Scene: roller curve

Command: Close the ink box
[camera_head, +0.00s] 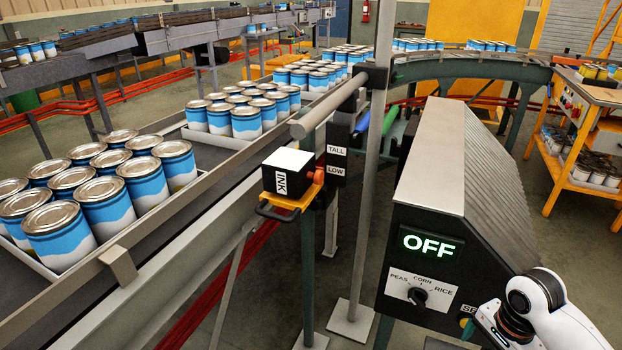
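The ink box (287,180) is a small black box with a white top and a white INK label on its front. It sits on an orange-yellow bracket beside the conveyor, near the middle of the camera_head view. The white top looks flat, but I cannot tell whether it is a closed lid or the inside of an open box. My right arm comes in at the lower right, with its wrist end (490,322) in front of the control machine, well to the right of the ink box. My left gripper is not in view.
A grey-topped machine (430,250) with a lit OFF display and a PEAS/CORN/RICE knob (417,296) stands between my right arm and the ink box. A metal post (372,170) stands right of the box. Trays of blue-white cans (147,185) line the conveyor at left.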

